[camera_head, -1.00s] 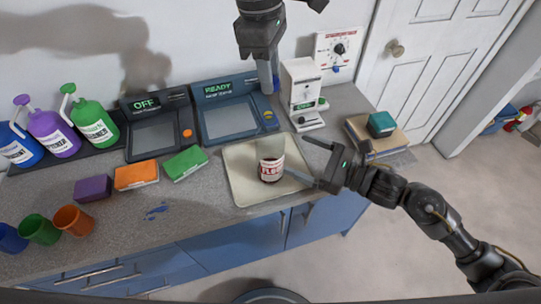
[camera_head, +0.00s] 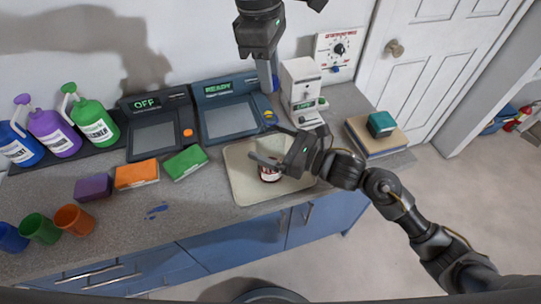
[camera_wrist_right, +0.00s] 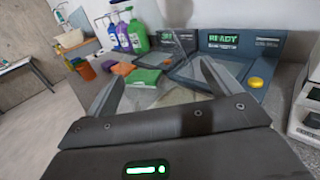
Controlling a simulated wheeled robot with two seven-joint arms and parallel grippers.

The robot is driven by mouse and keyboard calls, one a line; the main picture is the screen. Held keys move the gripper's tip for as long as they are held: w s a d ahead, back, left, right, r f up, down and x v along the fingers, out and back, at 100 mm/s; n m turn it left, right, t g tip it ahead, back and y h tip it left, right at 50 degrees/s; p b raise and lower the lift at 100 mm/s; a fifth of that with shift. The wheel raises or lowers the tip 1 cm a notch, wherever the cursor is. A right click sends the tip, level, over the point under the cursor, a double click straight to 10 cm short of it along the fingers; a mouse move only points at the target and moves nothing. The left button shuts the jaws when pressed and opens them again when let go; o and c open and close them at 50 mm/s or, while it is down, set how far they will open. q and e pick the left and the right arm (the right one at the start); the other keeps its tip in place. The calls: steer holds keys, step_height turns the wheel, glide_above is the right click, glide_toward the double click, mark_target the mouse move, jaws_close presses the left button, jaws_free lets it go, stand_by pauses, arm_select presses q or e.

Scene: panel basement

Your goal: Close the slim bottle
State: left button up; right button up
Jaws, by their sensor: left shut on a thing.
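The slim bottle (camera_head: 269,175), with a white and red label and a clear upper part, stands upright on the pale tray (camera_head: 240,190). My right gripper (camera_head: 262,142) reaches in from the right with its jaws open, one finger on each side of the bottle's upper part. In the right wrist view the open fingers (camera_wrist_right: 168,85) have a faint see-through shape between them. My left gripper (camera_head: 268,84) hangs above the back of the counter, shut on a small blue thing (camera_head: 276,84), probably a cap, mostly hidden by the fingers.
A console reading READY (camera_head: 228,115) and a white device (camera_head: 301,95) stand behind the tray. Another console reads OFF (camera_head: 155,130). Spray bottles (camera_head: 93,122), sponges (camera_head: 137,174) and cups (camera_head: 73,219) are at the left. Books (camera_head: 375,140) lie at the right.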

steer(key=c, duration=1.4)
arm_select(q)
steer(key=shift+d+f, duration=0.1)
steer(key=shift+f, duration=2.35)
steer(key=shift+f, duration=0.15)
steer(key=shift+f, duration=0.75)
steer(key=shift+f, duration=0.55)
